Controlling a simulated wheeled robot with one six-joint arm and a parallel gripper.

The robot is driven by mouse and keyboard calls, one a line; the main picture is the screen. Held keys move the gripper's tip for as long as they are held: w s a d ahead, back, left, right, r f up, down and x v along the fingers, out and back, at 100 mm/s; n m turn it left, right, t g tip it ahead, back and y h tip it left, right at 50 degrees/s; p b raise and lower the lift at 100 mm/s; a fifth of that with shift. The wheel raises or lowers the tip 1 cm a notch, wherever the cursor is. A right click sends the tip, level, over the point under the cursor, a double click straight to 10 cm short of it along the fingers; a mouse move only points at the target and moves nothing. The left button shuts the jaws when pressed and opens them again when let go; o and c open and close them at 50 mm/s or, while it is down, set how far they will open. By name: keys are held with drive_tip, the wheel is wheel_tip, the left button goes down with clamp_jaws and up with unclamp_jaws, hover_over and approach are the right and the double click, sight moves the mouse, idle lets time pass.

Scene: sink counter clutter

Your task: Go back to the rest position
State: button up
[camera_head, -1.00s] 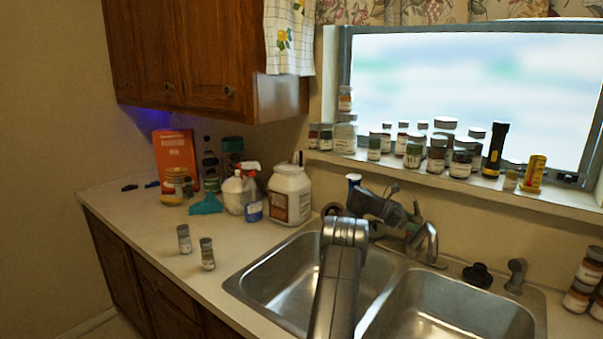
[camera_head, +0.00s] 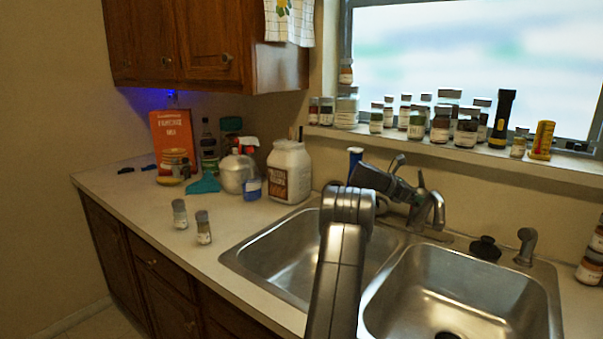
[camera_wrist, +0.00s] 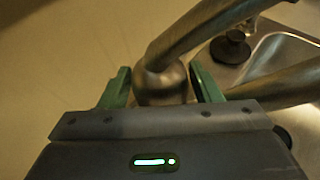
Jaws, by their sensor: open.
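My arm reaches up over the double sink (camera_head: 400,290) in the head view. My gripper (camera_head: 420,192) is beside the faucet (camera_head: 432,212) at the back of the sink, partly hidden by my own arm. In the wrist view, the two green fingers of my gripper (camera_wrist: 161,88) are spread apart with nothing held. The metal faucet (camera_wrist: 185,45) shows beyond and between the fingertips; I cannot tell whether they touch it.
Two small jars (camera_head: 203,227) stand on the left counter. An orange box (camera_head: 173,138), a large white jar (camera_head: 289,172) and bottles stand behind. Several jars and a black flashlight (camera_head: 502,118) line the window sill (camera_head: 470,157). A black stopper (camera_head: 485,248) lies behind the right basin.

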drive_tip(key=shift+f+n+t+b, duration=0.2)
drive_tip(key=shift+n+t+b, duration=0.9)
drive_tip(key=shift+b, duration=2.15)
drive_tip(key=shift+y, duration=0.3)
drive_tip(key=shift+v, duration=2.9)
drive_tip(key=shift+r, duration=0.2)
